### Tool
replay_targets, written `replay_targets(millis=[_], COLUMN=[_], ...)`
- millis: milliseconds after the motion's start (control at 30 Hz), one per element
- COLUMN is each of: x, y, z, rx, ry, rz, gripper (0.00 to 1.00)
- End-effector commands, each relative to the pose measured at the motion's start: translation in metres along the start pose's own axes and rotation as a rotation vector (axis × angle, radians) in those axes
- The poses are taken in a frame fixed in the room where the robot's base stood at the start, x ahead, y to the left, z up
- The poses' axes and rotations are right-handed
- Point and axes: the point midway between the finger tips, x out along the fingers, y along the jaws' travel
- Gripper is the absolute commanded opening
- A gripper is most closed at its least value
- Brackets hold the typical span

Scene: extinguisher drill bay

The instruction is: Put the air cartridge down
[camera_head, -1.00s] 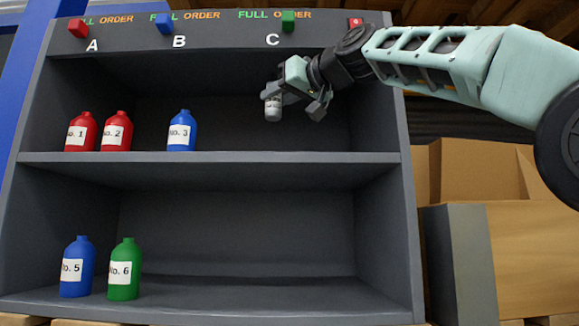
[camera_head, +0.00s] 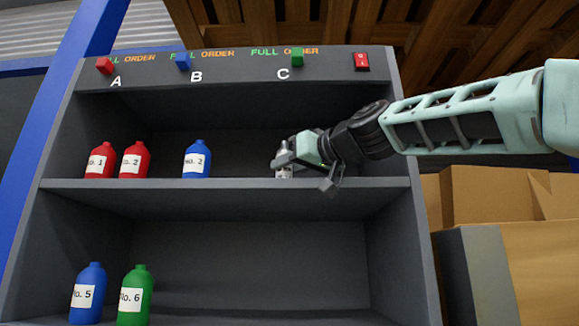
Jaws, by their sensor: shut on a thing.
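The air cartridge (camera_head: 284,172) is a small grey-white bottle with a label. My gripper (camera_head: 290,160) is shut on it, with a finger across its upper part. The cartridge is upright at the upper shelf (camera_head: 230,190), below the letter C and right of the blue bottle. Its base is at about the level of the shelf board; I cannot tell if it touches. My gripper's other finger hangs lower, in front of the shelf edge.
On the upper shelf stand two red bottles (camera_head: 133,161) and a blue bottle (camera_head: 197,160). Below stand a blue bottle (camera_head: 88,295) and a green bottle (camera_head: 135,297). The header carries coloured blocks (camera_head: 297,57). Cardboard boxes (camera_head: 490,196) are at the right.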

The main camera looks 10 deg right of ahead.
Motion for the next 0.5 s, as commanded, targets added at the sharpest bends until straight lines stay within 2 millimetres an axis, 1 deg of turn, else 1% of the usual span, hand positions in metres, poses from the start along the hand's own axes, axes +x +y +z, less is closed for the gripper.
replay_targets(millis=[133,167,200,233,500], x=[-0.0001,0.0002,0.0002,0.0002,0.0003], y=[0.0003,0.0004,0.0003,0.0003,0.0001], z=[0.0035,0.0038,0.0027,0.0027,0.0022], rx=[0.0,0.0,0.0,0.0,0.0], ry=[0.001,0.0,-0.001,-0.001,-0.001], rz=[0.001,0.001,0.0,0.0,0.0], gripper=[0.03,0.34,0.45,0.53,0.53])
